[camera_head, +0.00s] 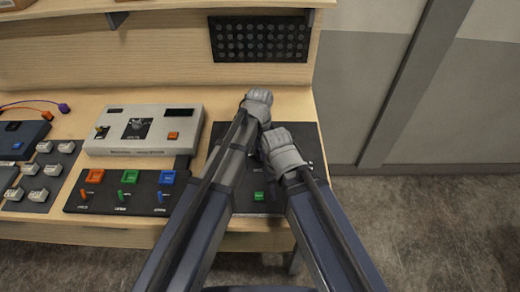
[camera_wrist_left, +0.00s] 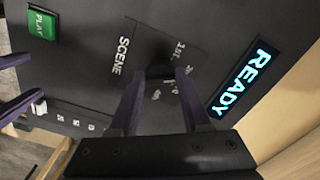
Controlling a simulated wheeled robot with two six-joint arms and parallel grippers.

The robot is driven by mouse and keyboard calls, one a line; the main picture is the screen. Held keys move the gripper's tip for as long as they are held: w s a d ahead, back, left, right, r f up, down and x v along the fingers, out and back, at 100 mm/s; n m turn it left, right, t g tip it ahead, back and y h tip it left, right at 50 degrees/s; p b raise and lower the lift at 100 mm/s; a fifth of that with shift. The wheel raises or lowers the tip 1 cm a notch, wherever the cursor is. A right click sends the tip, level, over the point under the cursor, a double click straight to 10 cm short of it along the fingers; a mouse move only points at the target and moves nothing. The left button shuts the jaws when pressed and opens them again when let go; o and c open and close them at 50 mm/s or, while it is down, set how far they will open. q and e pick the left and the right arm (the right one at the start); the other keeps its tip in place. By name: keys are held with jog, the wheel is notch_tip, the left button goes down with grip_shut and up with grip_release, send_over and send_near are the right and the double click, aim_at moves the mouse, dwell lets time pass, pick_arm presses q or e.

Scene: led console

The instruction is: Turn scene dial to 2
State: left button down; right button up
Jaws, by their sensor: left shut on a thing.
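The black console panel (camera_head: 308,140) carries a green PLAY button (camera_head: 259,196). In the left wrist view it shows the printed word SCENE, small numbers, the PLAY button (camera_wrist_left: 41,38) and a lit READY display (camera_wrist_left: 240,84). My left gripper (camera_wrist_left: 158,92) is shut on the dark scene dial (camera_wrist_left: 160,73), with a finger on either side. The dial is dark on dark, and its setting is not readable. In the head view my left gripper (camera_head: 258,103) is over the panel's far part and hides the dial. My right gripper (camera_head: 281,152) is above the panel, near the left; its fingertips are hidden there.
A light grey box (camera_head: 145,130) with a knob stands left of the panel. A black switch board (camera_head: 126,192) with coloured buttons lies before it. A perforated black plate (camera_head: 260,39) is on the back wall. Open floor (camera_head: 430,220) lies right of the desk.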

pick_arm(q)
jog(key=shift+m, duration=0.3)
dwell(0.4)
jog(key=shift+c, duration=1.8)
grip_release()
jog(key=shift+r, duration=0.1)
notch_tip(320, 180, up, 8)
jog(key=p, duration=0.8)
pick_arm(e)
notch_tip(320, 180, up, 8)
pick_arm(q)
jog(key=shift+f, duration=0.2)
pick_arm(e)
jog(key=shift+f, duration=0.15)
